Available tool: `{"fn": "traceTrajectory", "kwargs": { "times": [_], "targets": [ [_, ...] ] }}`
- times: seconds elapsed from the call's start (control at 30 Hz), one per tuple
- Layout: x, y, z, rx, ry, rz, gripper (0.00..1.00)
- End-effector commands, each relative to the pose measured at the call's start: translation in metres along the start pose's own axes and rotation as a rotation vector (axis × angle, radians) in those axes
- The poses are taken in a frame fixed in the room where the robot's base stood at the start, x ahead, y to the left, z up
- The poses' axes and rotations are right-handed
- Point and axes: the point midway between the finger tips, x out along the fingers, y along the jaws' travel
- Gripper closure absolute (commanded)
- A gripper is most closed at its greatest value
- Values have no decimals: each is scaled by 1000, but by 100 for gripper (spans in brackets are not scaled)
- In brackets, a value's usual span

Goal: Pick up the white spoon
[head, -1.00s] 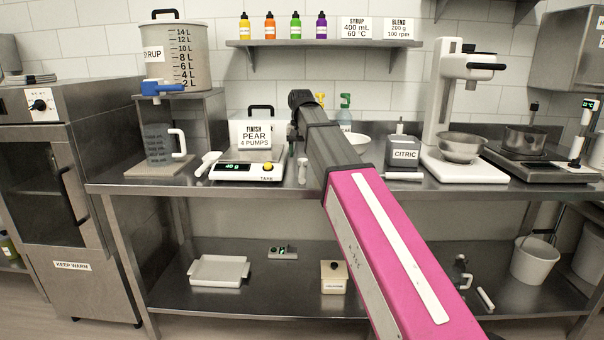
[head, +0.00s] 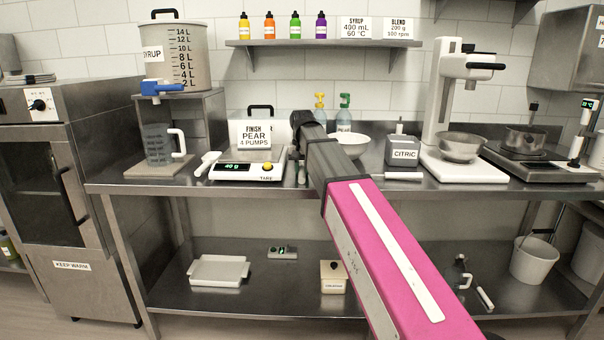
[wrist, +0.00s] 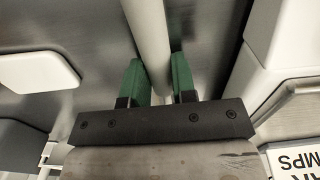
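A pale cylindrical handle (wrist: 149,35) runs from the top edge of the wrist view down between my green fingertips. I take it as the white spoon's handle; its bowl end is hidden. My gripper (wrist: 156,85) has a finger against each side of the handle, with no clear gap, and looks shut on it. In the head view my gripper (head: 300,170) is low at the counter, just right of the white scale (head: 243,170), and my arm partly hides it. Another white spoon-like tool (head: 207,163) lies left of the scale.
The scale and its "PEAR" card (head: 254,135) stand close on the left. A white bowl (head: 351,142), two pump bottles (head: 344,115) and the citric box (head: 402,152) stand to the right. A white handle (head: 400,176) lies before the box. The steel counter's front edge (head: 290,190) is near.

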Motion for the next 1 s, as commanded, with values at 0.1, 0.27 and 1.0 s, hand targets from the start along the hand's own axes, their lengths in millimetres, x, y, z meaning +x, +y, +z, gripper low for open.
{"fn": "traceTrajectory", "kwargs": {
  "times": [0.1, 0.27, 1.0],
  "targets": [
    [0, 0, 0, 0, 0, 0, 100],
    [0, 0, 0, 0, 0, 0, 100],
    [-72, -37, 39, -4, 2, -1, 100]
  ]
}}
